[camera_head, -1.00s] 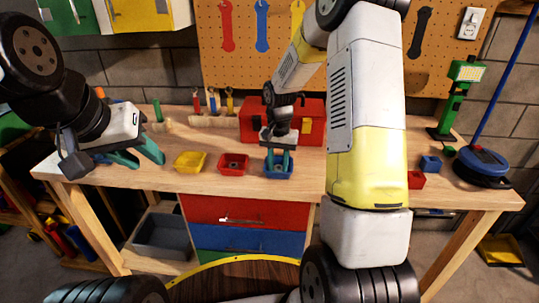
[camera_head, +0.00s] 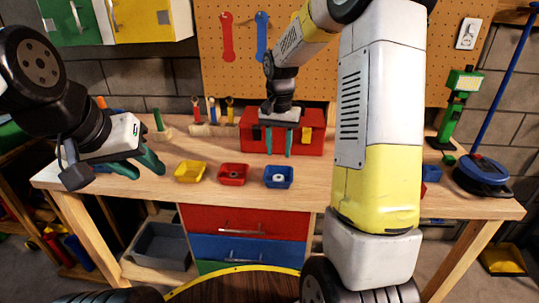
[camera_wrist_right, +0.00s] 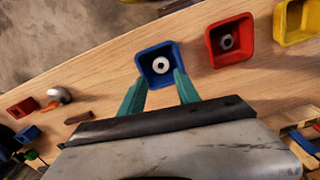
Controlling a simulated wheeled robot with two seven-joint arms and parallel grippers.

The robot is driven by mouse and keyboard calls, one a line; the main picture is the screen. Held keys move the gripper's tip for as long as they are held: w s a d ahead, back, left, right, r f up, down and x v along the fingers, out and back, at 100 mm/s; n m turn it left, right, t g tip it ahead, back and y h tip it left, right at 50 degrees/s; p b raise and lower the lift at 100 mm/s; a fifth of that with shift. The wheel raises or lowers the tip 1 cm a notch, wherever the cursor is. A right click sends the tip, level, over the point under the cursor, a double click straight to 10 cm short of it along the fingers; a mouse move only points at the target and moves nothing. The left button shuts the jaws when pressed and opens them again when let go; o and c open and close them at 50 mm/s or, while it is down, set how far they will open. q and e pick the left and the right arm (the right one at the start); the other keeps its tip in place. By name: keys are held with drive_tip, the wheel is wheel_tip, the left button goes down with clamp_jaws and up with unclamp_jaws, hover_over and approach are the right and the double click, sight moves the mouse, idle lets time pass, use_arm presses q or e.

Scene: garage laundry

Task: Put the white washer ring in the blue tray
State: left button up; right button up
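The white washer ring (camera_head: 279,178) lies inside the blue tray (camera_head: 267,184) on the workbench. In the right wrist view the ring (camera_wrist_right: 161,65) rests near the middle of the blue tray (camera_wrist_right: 146,57), apart from the fingers. My right gripper (camera_head: 277,155) is open and empty, raised above and behind the tray. Its two green fingers also show in the right wrist view (camera_wrist_right: 160,92), spread apart. My left gripper (camera_head: 145,168) is open and empty over the bench's left part.
A red tray (camera_head: 233,182) holding a dark ring and a yellow tray (camera_head: 190,181) stand left of the blue tray. A red toolbox (camera_head: 312,137) stands behind.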

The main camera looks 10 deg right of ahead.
drive_tip(key=s+r+n+t, duration=0.2)
drive_tip(key=s+r+t, duration=0.1)
drive_tip(key=s+r, duration=0.75)
drive_tip(key=s+a+r+n+t+y, duration=0.2)
drive_tip(key=s+n+t, duration=0.1)
drive_tip(key=s, duration=1)
drive_tip(key=shift+r, duration=0.4)
